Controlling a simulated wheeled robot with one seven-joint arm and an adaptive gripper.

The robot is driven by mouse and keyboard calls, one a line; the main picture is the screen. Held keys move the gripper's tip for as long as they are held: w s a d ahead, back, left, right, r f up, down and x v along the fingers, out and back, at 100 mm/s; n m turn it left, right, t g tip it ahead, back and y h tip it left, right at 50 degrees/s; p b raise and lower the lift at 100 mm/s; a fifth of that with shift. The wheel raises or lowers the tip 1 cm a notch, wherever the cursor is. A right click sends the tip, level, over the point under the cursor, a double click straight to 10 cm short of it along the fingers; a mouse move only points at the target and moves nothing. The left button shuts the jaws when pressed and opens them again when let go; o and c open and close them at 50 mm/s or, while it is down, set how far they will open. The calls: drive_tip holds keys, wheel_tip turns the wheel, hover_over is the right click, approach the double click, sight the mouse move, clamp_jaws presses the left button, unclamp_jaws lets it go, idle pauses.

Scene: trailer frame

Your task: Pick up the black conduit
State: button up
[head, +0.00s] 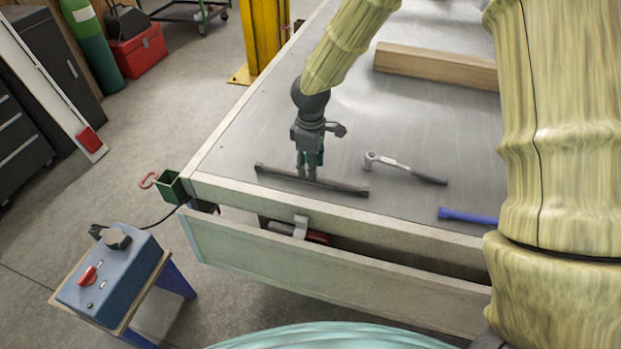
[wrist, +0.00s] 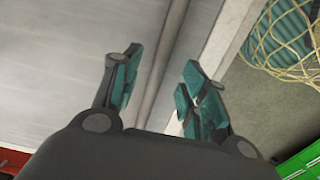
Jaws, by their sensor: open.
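The black conduit (head: 340,186) is a long, thin dark bar lying flat on the metal tabletop near its front edge. My gripper (head: 310,172) points down over the middle of the conduit, with its fingers very close to it. In the wrist view my gripper (wrist: 163,66) is open, with teal pads on both fingers. A long grey-brown bar, which looks like the conduit (wrist: 172,55), runs between the fingers there. I cannot tell whether the fingers touch it. Part of the conduit is hidden behind the fingers in the head view.
A ratchet wrench (head: 402,168) lies right of the conduit, and a blue bar (head: 467,216) lies farther right. A wooden beam (head: 437,66) lies at the back. An open drawer (head: 335,277) juts out below the table (head: 235,190). A blue control box (head: 110,278) stands front left.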

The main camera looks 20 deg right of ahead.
wheel_tip(320, 180, down, 4)
drive_tip(key=shift+f, duration=0.1)
clamp_jaws()
drive_tip(key=shift+r, duration=0.25)
